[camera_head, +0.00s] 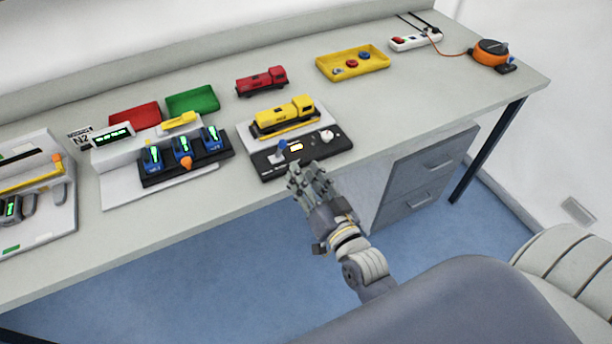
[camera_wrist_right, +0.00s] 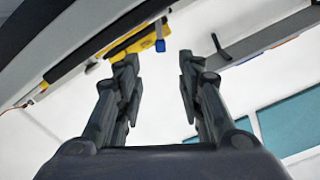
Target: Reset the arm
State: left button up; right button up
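My right gripper (camera_head: 305,172) is in front of the table's front edge, just short of the black control box (camera_head: 335,147) with a blue joystick (camera_head: 281,148), a small lit display and a white knob. It appears apart from the box. In the right wrist view the gripper (camera_wrist_right: 157,62) has its two dark fingers spread, with nothing between them. Beyond the fingers there are a yellow part (camera_wrist_right: 130,41) and a small blue piece (camera_wrist_right: 160,46); I cannot tell exactly what they belong to. My right arm (camera_head: 347,240) reaches up from the lower right. My left gripper is not in view.
The table (camera_head: 420,100) holds a yellow truck (camera_head: 285,116), a red truck (camera_head: 261,81), a yellow tray (camera_head: 336,72), a green tray (camera_head: 193,101), a red tray (camera_head: 134,116), a power strip (camera_head: 416,40) and an orange reel (camera_head: 490,52). A drawer cabinet (camera_head: 425,178) stands below.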

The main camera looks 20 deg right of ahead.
dwell(0.3)
jog(key=s+f+n+g, duration=0.3)
jog(key=s+f+g, duration=0.3)
jog(key=s, duration=0.4)
jog(key=s+f+n+g, duration=0.45)
jog(key=s+g, duration=0.35)
jog(key=s, duration=0.3)
notch_tip(320, 180, down, 27)
jog(key=s+g, duration=0.2)
jog(key=s+d+f+g, duration=0.1)
jog(key=s+d+f, duration=0.2)
jog(key=s+f, duration=1.2)
jog(key=shift+s+d+f+h, duration=0.15)
jog(key=shift+s+f+h, duration=0.2)
jog(key=shift+s, duration=0.35)
